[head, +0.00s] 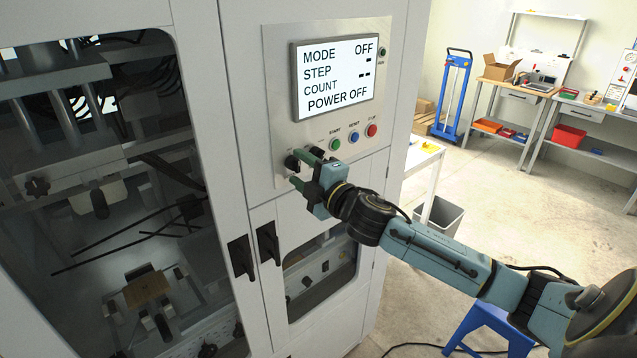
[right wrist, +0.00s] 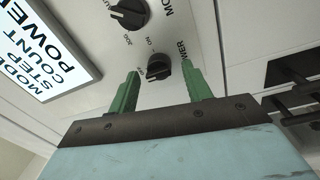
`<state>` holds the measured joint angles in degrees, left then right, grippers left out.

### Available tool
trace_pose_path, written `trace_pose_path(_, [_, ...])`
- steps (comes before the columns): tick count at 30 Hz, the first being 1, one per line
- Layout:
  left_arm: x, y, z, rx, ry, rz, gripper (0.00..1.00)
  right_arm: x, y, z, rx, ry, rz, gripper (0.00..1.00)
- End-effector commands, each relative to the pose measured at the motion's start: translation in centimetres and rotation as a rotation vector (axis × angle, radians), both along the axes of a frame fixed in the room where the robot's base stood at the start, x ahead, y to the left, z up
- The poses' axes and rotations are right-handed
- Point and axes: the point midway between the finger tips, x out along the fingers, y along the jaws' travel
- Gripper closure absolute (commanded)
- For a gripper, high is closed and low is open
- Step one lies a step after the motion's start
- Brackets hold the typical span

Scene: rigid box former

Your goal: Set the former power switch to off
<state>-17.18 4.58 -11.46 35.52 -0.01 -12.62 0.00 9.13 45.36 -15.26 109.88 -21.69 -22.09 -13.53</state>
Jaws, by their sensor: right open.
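The former's control panel (head: 388,90) is on the white cabinet front. Its screen (head: 336,75) reads MODE OFF and POWER OFF, with dashes for STEP and COUNT. The black power switch (right wrist: 158,67) is a rotary knob labelled POWER in the right wrist view; in the head view it is largely hidden by my gripper. My right gripper (head: 303,170) is at the panel's lower left. Its green fingers (right wrist: 160,88) are open, one on each side of the power knob, and I cannot tell whether they touch it. My left gripper is not in view.
A second black knob (right wrist: 130,14) sits beside the power knob. Green start (head: 334,145), blue reset (head: 354,137) and red stop (head: 372,130) buttons are to the right. Black door handles (head: 268,243) project below. A grey bin (head: 444,217) and blue stool (head: 490,325) stand on the floor.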

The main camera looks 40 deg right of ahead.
Motion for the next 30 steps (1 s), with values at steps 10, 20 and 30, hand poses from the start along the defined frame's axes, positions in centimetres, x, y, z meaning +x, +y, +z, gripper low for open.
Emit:
trace_pose_path(10, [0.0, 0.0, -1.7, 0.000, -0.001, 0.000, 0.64, -5.2, -0.3, -0.7, -0.001, 0.003, 0.004, 0.51])
trace_pose_path(20, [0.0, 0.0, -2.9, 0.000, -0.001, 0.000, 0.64, -9.9, -0.7, -0.9, 0.000, 0.005, 0.001, 0.51])
trace_pose_path(30, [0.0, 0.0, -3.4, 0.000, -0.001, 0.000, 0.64, -12.6, -0.9, -0.9, 0.001, 0.003, 0.001, 0.51])
